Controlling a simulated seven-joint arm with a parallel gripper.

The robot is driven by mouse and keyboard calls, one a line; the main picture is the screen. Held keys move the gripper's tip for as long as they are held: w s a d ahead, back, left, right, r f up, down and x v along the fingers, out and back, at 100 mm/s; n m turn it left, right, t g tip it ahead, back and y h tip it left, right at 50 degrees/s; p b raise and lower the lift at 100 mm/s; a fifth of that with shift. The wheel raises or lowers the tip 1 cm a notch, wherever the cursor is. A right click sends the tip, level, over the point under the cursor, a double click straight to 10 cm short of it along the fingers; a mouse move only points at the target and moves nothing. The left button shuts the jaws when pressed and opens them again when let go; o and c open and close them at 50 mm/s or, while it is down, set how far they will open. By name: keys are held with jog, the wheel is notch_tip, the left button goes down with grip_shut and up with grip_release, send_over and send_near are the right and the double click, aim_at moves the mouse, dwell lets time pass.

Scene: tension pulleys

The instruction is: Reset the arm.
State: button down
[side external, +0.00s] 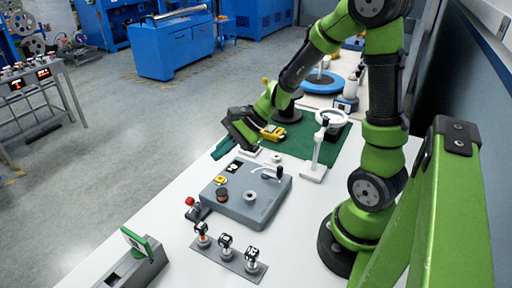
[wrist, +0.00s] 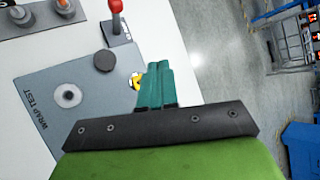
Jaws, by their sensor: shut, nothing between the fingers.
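My gripper (side external: 222,149) is at the end of the green arm, in the air above the far left edge of the white table. Its teal fingers (wrist: 155,82) lie together in the wrist view, shut, with nothing seen between them. Below it is a grey panel (side external: 265,207), which reads "WRAP TEST" in the wrist view (wrist: 45,88). The panel carries a dark round knob (side external: 222,194), a white ring (side external: 250,196), a small yellow piece (side external: 220,180) and a crank-like handle (side external: 277,173). The fingers partly hide the yellow piece (wrist: 135,81) in the wrist view.
A red-knobbed lever (side external: 190,202) stands left of the panel. A grey strip with three small posts (side external: 228,257) lies in front. A white stand with a ring (side external: 314,165) and a yellow tool (side external: 273,132) are behind, by a green mat (side external: 299,140). Open floor lies left.

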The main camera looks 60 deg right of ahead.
jog(key=s+a+r+n+h, duration=0.4)
jog(key=s+r+n, duration=0.9)
jog(key=n, duration=0.1)
jog(key=shift+n, duration=0.3)
jog(key=shift+a, duration=0.1)
dwell(0.4)
